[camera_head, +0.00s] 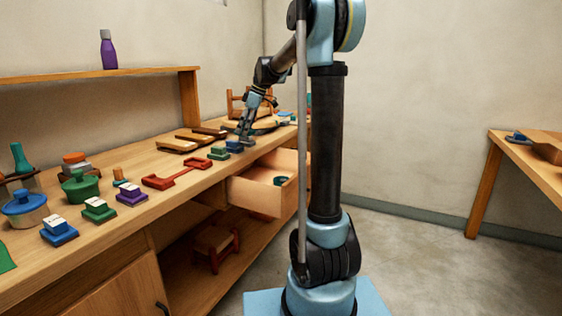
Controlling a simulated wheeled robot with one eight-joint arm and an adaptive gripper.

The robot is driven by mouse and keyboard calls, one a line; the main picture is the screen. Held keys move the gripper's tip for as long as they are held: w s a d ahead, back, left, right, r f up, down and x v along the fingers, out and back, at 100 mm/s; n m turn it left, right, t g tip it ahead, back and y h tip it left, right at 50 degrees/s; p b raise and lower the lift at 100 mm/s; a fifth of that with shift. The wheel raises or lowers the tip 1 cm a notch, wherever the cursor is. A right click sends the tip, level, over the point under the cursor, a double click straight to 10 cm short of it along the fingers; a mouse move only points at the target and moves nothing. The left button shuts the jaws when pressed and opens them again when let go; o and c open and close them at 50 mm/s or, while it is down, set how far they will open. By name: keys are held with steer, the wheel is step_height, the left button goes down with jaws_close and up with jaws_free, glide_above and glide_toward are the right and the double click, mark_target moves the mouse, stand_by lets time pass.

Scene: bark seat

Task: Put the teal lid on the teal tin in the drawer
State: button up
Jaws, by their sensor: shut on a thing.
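The teal tin (281,180) sits inside the open drawer (252,197), toward its right side; only its upper part shows, and it looks open at the top. My gripper (243,139) is above the bench, fingers pointing down, behind and left of the drawer. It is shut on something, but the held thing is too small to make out. A blue block (234,147) shows right by the fingertips; I cannot tell whether they touch it. I cannot make out the teal lid for certain.
The workbench (150,205) carries a red handled piece (175,175), a green block (218,153), a green pot (80,189) and a blue-lidded pot (24,208). Wooden boards (190,140) lie left of my gripper. A shelf (100,75) runs above the bench. The floor at right is clear.

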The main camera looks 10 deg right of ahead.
steer(key=shift+w+d+f+m+t, duration=0.15)
steer(key=shift+w+d+f+m, duration=0.35)
steer(key=shift+d+f, duration=2.65)
steer(key=shift+w+d+f+m+t, duration=0.2)
steer(key=shift+w+d+f+m, duration=0.25)
steer(key=shift+d+f, duration=2.75)
steer(key=shift+w+d+f+m+t, duration=0.25)
steer(key=shift+d+f+m, duration=0.9)
steer(key=shift+f, duration=3.5)
steer(key=shift+d+f+n, duration=0.3)
steer(key=shift+d+n, duration=0.2)
steer(key=shift+s+f, duration=0.1)
steer(key=shift+f, duration=0.45)
steer(key=o, duration=1)
steer(key=shift+o, duration=0.2)
step_height(320, 180, up, 7)
